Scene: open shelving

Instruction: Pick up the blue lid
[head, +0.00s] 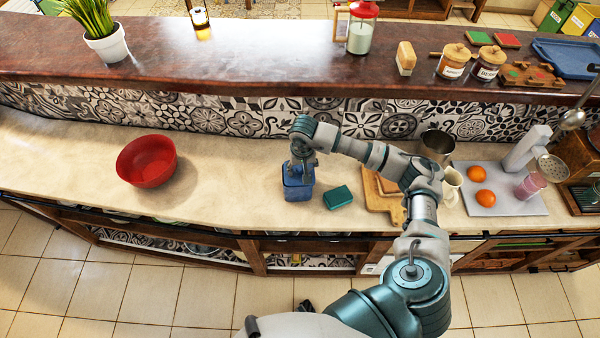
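A small blue container (298,190) stands on the pale counter near its front edge. My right gripper (302,172) points down at its top and overlaps it in the picture. A blue lid cannot be made out apart from the container, as the gripper covers much of the top. Whether the fingers are open, shut or touching anything is too small to tell. A flat teal box (338,197) lies just right of the container.
A red bowl (147,161) stands on the left of the counter (225,185), with bare counter between it and the container. A wooden board (380,200), a metal pot (437,146) and a tray with oranges (512,205) are on the right. A raised dark ledge (250,60) runs behind.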

